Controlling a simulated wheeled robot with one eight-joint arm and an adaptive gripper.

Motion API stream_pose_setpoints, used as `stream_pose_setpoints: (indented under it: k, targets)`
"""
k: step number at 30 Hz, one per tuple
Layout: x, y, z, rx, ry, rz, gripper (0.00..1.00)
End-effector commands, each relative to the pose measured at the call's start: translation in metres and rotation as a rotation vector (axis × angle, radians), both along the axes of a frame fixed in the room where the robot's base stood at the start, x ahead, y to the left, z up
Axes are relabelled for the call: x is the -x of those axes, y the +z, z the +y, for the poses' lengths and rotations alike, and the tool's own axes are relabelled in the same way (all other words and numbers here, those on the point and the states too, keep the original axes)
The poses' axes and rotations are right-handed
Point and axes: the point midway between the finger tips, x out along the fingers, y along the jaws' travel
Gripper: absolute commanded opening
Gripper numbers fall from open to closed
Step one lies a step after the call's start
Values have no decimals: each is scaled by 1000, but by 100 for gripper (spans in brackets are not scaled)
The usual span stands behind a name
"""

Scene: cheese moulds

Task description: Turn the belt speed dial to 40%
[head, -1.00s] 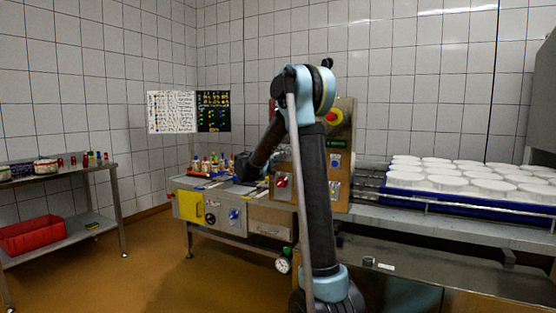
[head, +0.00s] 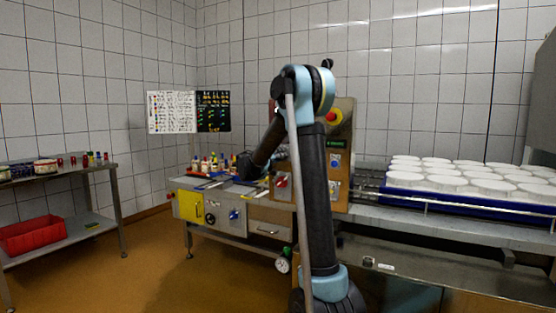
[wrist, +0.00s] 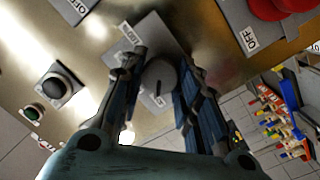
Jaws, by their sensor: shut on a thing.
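In the wrist view a round grey dial knob (wrist: 160,76) sits on a light plate on a metal panel. My gripper (wrist: 161,66) has one finger on each side of the knob and is shut on it. In the head view my forearm reaches over the bench to the left of the upright control panel (head: 341,160). The gripped dial cannot be made out there.
In the wrist view a black knob (wrist: 57,86), a green button (wrist: 34,112) and a red button (wrist: 268,8) are on the panel. The head view shows white moulds (head: 441,184) in a blue tray at right, and a side table (head: 75,236) with a red bin (head: 33,234).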

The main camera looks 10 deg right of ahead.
Motion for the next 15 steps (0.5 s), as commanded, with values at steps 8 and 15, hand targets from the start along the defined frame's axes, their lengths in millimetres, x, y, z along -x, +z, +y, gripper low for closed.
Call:
stream_pose_setpoints:
  k: [8, 15]
  targets:
    - [-1, 0, 2, -48, 4, -33, 6]
    - [-1, 0, 2, -48, 5, -32, 50]
